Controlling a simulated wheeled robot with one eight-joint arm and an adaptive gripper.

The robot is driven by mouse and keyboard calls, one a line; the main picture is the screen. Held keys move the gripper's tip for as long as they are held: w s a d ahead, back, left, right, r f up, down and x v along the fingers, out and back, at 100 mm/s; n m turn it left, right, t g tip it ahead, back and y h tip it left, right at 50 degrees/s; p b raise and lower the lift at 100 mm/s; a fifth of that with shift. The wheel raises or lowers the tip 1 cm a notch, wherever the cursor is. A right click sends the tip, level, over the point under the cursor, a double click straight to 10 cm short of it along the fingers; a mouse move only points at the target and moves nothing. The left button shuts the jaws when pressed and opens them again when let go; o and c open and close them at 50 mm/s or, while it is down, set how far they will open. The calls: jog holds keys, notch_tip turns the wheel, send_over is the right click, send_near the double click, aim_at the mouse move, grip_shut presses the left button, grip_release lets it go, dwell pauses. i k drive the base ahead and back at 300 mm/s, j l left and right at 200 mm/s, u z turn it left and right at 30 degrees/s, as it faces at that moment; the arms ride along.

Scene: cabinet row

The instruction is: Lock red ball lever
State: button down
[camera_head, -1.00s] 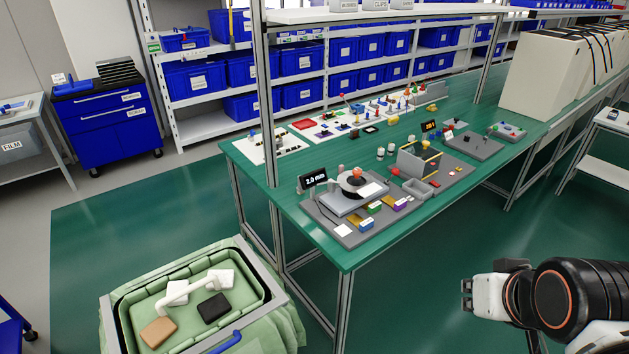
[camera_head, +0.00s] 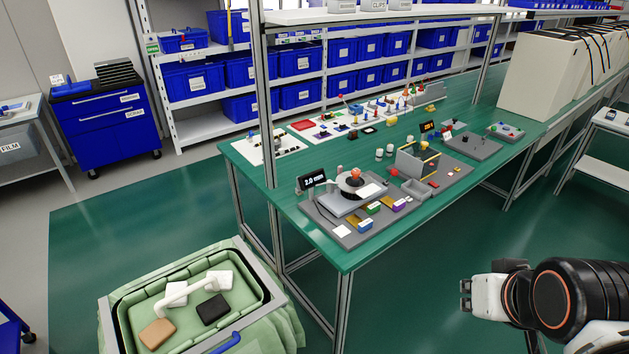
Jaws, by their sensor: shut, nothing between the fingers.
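A red ball (camera_head: 355,173) stands on top of a round white-and-dark part of a grey device on the green workbench. It looks like the red ball lever, but its position as locked or unlocked is too small to tell. A small black display (camera_head: 314,180) reading 2.0 mm stands left of it. My gripper (camera_head: 466,295) is at the lower right, over the floor in front of the bench, well apart from the lever. It points left, and its fingers are shut and empty.
The green bench (camera_head: 345,262) runs from front left to back right. A metal post (camera_head: 268,110) rises at its left end. A green-lined bin (camera_head: 270,296) stands at the lower left. A grey tray (camera_head: 417,190) sits right of the device. Floor between my gripper and the bench is clear.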

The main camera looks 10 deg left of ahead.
aim_at(394, 172)
jog(key=i+l+u, duration=0.15)
jog(key=u, duration=0.3)
jog(key=i+l+u, duration=0.1)
jog(key=l+u, duration=0.2)
jog(key=u, duration=0.15)
jog(key=l+u, duration=0.3)
jog(key=u, duration=0.15)
jog(key=i+j+z, duration=0.1)
jog(key=l+u, duration=0.1)
jog(key=k+l, duration=0.05)
